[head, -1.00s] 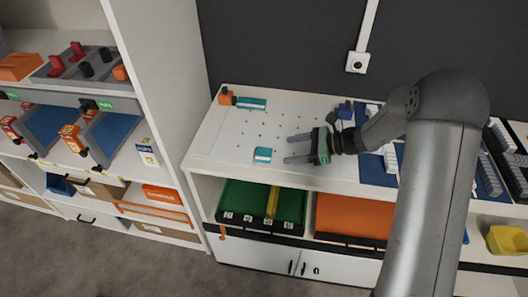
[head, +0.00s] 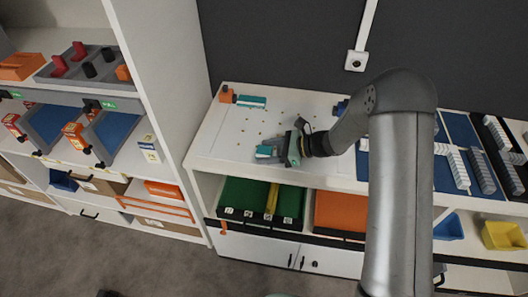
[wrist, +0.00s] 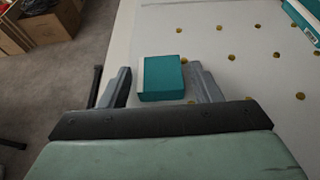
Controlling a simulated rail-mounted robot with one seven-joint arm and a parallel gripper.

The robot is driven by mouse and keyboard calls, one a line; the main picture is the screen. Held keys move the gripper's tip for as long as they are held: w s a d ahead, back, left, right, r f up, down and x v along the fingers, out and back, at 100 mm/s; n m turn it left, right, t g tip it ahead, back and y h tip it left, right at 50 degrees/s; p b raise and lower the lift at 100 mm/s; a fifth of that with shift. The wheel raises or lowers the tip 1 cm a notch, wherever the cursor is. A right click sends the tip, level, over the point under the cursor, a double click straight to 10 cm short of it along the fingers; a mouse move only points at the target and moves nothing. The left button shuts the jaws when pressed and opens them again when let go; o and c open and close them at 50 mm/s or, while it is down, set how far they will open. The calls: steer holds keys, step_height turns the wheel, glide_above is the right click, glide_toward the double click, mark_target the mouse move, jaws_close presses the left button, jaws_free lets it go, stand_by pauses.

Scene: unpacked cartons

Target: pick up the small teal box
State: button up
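The small teal box (head: 264,152), teal with a white edge, sits on the white pegboard-like top near its front edge. In the wrist view the teal box (wrist: 164,78) lies between the two fingers. My gripper (wrist: 160,76) is open around it, one finger on each side. A narrow gap shows at the left finger; the right finger is very close to the box, and contact there cannot be told. In the head view my gripper (head: 273,149) is low at the box and partly covers it.
A longer teal-and-white box (head: 252,101) and an orange block (head: 226,95) stand at the back left of the top. Blue mats with grey parts lie to the right. Green bins (head: 245,197) are on the shelf below. The board between is clear.

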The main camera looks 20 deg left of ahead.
steer(key=c, duration=0.7)
